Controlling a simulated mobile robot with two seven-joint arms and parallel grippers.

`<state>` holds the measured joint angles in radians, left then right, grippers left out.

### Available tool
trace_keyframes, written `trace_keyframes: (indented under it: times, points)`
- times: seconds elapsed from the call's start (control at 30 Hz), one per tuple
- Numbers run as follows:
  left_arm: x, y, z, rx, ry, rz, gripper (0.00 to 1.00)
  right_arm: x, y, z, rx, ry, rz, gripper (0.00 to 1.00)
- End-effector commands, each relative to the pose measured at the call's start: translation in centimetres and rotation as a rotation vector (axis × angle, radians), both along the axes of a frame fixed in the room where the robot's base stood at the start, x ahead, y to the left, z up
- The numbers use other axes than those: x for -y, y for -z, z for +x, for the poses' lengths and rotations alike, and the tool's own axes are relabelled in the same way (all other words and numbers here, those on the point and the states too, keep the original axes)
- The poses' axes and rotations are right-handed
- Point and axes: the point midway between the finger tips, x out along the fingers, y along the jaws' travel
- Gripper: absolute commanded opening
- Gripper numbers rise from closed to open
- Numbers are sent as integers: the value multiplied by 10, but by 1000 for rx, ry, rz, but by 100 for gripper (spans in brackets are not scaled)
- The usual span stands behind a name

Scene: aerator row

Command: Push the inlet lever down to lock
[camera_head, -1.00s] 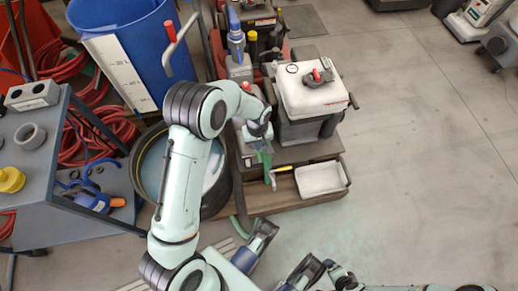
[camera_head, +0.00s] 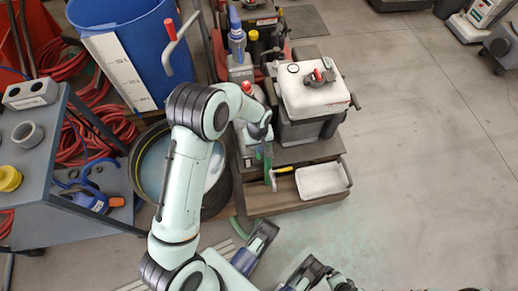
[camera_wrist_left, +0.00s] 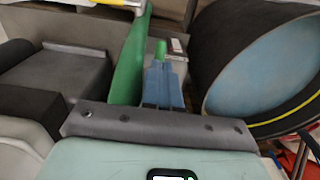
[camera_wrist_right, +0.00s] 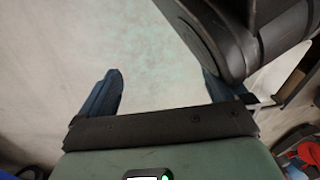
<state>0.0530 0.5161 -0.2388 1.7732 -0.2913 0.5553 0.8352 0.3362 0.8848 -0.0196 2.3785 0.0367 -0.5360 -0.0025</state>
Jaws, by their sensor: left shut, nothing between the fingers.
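My left gripper (camera_head: 268,165) is shut and empty, pointing down in front of the grey machine on the wooden pallet. Its blue fingers also show together in the left wrist view (camera_wrist_left: 162,85). A green hose (camera_wrist_left: 130,65) runs beside them, and a small green tip (camera_wrist_left: 160,48) shows just beyond them. A yellow handle (camera_head: 283,170) sticks out to the right of the gripper in the head view. I cannot tell whether it is the inlet lever, or whether the fingers touch anything. My right gripper (camera_wrist_right: 160,90) is open and empty over the floor.
The grey machine with a white lid (camera_head: 312,95) stands behind the gripper. A white tray (camera_head: 322,180) lies on the pallet to the right. A round black-rimmed tub (camera_head: 222,198) is close on the left.

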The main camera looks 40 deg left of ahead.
Motion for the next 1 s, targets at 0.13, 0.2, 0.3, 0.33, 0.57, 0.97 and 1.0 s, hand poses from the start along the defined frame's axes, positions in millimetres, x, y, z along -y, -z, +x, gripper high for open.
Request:
trace_keyframes:
  times: [0.13, 0.2, 0.3, 0.33, 0.57, 0.97, 1.0]
  points:
    - [1, -7, -2, -3, 0, 0, 0, -5, -10, -1, 5, -15, 10, 96]
    - [2, -11, -2, -2, 0, -1, 0, -8, -15, 4, 22, -19, 13, 96]
    - [2, -16, -3, -1, 0, 0, 0, -9, -22, 13, 52, -20, 11, 96]
    - [3, -17, -3, -1, 0, 0, 0, -9, -24, 16, 60, -19, 10, 96]
    - [4, -30, -4, -1, 1, -1, 0, -11, -42, 34, 122, -19, 5, 96]
    - [9, -62, -7, -1, 0, 0, 0, -28, -71, 11, 67, -49, 47, 96]
    - [9, -64, -8, -1, 0, 0, 0, -30, -73, 7, 58, -52, 52, 96]
